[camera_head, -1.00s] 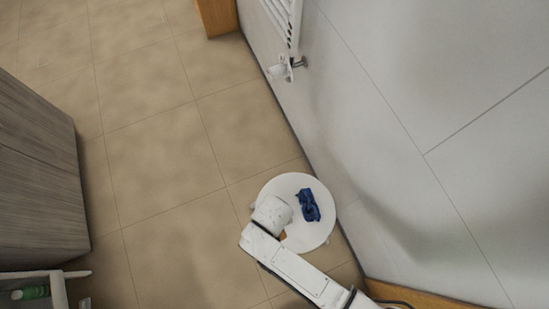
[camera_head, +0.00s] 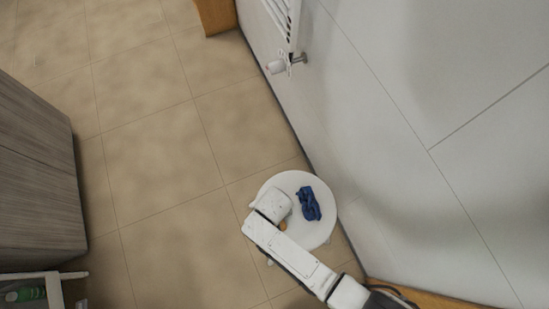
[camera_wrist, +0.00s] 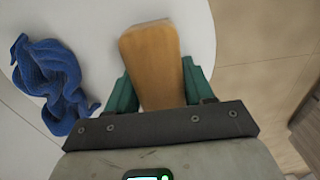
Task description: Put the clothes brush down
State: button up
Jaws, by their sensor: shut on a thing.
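The wooden clothes brush (camera_wrist: 152,62) is between the green fingers of my gripper (camera_wrist: 154,92) in the wrist view, and the gripper is shut on it. The brush is over the white round stool top (camera_wrist: 100,22); I cannot tell whether it touches the surface. In the head view a small brown part of the brush (camera_head: 283,226) shows beside my wrist, above the stool top (camera_head: 322,230). My arm hides the rest of it and the fingers there.
A crumpled blue cloth (camera_head: 310,204) lies on the stool, also in the wrist view (camera_wrist: 50,80). The grey wall (camera_head: 400,190) is close on the right. A radiator (camera_head: 283,25) hangs farther along it. A wooden cabinet (camera_head: 35,180) stands left; the tiled floor between is clear.

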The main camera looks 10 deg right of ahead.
jog(key=o, duration=0.9)
jog(key=shift+o, duration=0.2)
notch_tip(320, 180, up, 12)
jog(key=p, duration=0.3)
jog(key=shift+d+r, duration=0.1)
jog(key=s+d+r+m, duration=0.1)
jog(key=s+d+r, duration=0.1)
jog(key=d+r, duration=0.3)
jog(key=s+d+r+m, duration=0.1)
jog(key=s+d+r, duration=0.2)
jog(key=d, duration=0.8)
jog(key=s+d+r+m+t, duration=0.1)
jog(key=s+d+r, duration=0.1)
jog(key=d+r, duration=0.5)
jog(key=shift+s+d+m, duration=0.25)
jog(key=shift+d+m, duration=0.05)
jog(key=shift+d, duration=0.75)
